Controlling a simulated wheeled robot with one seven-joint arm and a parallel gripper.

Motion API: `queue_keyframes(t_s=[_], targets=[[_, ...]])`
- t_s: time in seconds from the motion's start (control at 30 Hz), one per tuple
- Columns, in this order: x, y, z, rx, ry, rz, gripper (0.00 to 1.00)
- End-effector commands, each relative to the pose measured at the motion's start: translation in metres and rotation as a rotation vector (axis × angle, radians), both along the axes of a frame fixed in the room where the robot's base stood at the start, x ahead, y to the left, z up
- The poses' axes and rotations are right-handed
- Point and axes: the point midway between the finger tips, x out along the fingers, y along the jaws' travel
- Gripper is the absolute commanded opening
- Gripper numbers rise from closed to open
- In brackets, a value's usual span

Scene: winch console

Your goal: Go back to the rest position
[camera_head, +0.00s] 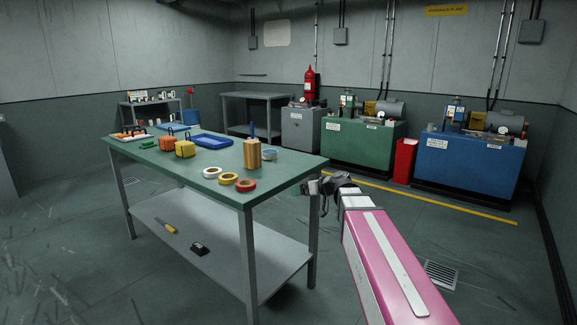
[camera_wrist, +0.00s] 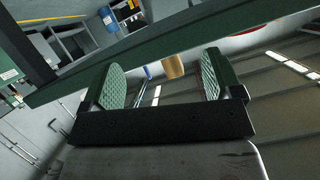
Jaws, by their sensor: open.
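My gripper (camera_head: 312,187) is at the end of my pink arm, beside the right end of the green-topped table (camera_head: 176,159) in the head view. In the wrist view my gripper (camera_wrist: 163,85) shows two green textured finger pads held wide apart, with nothing between them. The table's edge (camera_wrist: 150,55) crosses the wrist view just beyond the fingers. I cannot tell from these views how far the fingers are from the table.
On the table stand a wooden block (camera_head: 252,154), tape rolls (camera_head: 245,185), a blue tray (camera_head: 213,140) and orange boxes (camera_head: 185,148). A green console (camera_head: 362,145) and a blue console (camera_head: 466,165) line the back wall. A floor grate (camera_head: 441,274) lies right of my arm on open floor.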

Motion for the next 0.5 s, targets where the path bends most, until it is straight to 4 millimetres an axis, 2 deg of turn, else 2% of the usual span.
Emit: queue_keyframes(t_s=[0.17,0.3,0.4,0.5], targets=[[-0.047,-0.017,-0.084,-0.128,0.274,-0.058,0.85],[-0.097,-0.043,-0.157,-0.275,0.538,-0.168,0.85],[-0.135,-0.067,-0.200,-0.389,0.704,-0.278,0.85],[-0.169,-0.091,-0.233,-0.497,0.836,-0.397,0.85]])
